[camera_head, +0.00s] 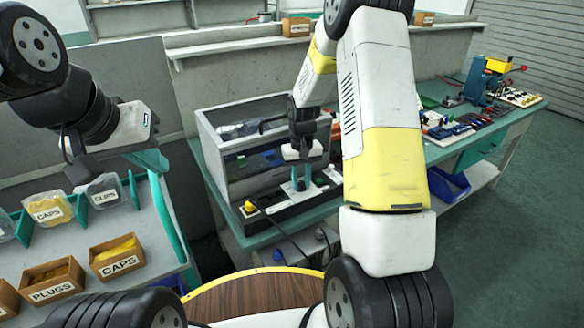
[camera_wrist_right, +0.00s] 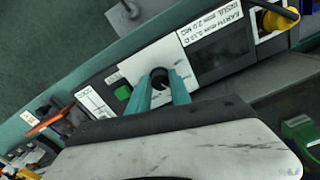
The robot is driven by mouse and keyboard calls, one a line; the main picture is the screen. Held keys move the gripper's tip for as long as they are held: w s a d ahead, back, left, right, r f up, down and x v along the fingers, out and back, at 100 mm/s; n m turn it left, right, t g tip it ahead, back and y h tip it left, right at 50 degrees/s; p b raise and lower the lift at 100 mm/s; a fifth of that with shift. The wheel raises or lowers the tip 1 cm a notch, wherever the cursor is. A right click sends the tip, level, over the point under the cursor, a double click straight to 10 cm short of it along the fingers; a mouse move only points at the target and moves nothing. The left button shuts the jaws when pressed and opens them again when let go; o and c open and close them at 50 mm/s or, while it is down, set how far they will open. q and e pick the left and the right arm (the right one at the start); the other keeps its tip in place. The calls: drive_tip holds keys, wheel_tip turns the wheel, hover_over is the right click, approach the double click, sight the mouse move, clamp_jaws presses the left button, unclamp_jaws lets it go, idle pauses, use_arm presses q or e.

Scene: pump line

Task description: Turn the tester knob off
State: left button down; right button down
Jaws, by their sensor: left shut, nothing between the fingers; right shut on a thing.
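The tester (camera_head: 290,206) is a long low panel at the front of the grey-walled booth on the teal bench. In the right wrist view its dark round knob (camera_wrist_right: 159,76) sits on a white plate, between a green button (camera_wrist_right: 122,92) and a dark display (camera_wrist_right: 222,48). My right gripper (camera_wrist_right: 163,88) is shut on the knob, its teal fingers on either side of it. The fingers partly hide the knob, and its pointer cannot be read. In the head view the right gripper (camera_head: 299,184) reaches down to the panel. My left gripper (camera_head: 122,160) is shut and empty above the bins at the left.
A yellow plug (camera_wrist_right: 279,20) with a dark cable is at the tester's end. The booth's clear wall (camera_head: 230,150) stands behind. Bins of caps (camera_head: 118,257) and plugs (camera_head: 52,281) are at the left. A blue tray (camera_head: 449,184) and tools lie at the right.

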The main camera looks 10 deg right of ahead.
sight(301, 183)
drive_tip(key=n, duration=1.1)
drive_tip(key=shift+w+n, duration=0.1)
drive_tip(key=shift+n, duration=0.3)
idle(0.3)
drive_tip(key=c, duration=1.2)
unclamp_jaws()
drive_tip(key=shift+r, duration=0.1)
drive_tip(key=shift+r, duration=3.85)
